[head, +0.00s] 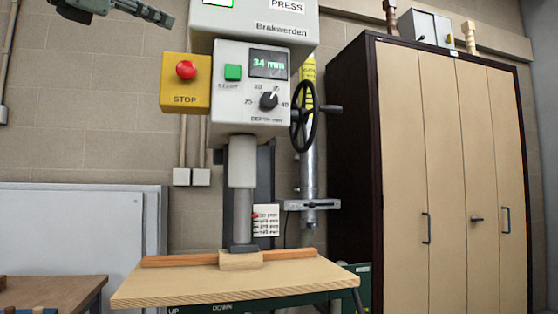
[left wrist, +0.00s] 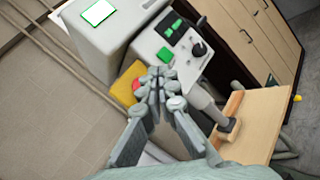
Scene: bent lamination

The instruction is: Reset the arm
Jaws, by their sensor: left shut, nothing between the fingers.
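My left gripper (head: 160,17) hangs at the top left of the head view, up and left of the press head, with clear air between them. In the left wrist view its fingers (left wrist: 157,78) are together and empty, pointing towards the press. The press (head: 270,28) is grey, with a display reading 34 mm, a green start button (head: 233,72) and a dial (head: 268,100). A yellow stop box with a red button (head: 186,70) is on its left. In the left wrist view the fingertips overlap the red button in the picture. My right gripper is not in view.
The press ram (head: 243,205) is down at a wooden block (head: 240,261) on the light wooden table (head: 190,288). A black handwheel (head: 305,115) juts out on the right. A tall cabinet (head: 400,170) stands at the right. A wooden bench (head: 45,291) is at the lower left.

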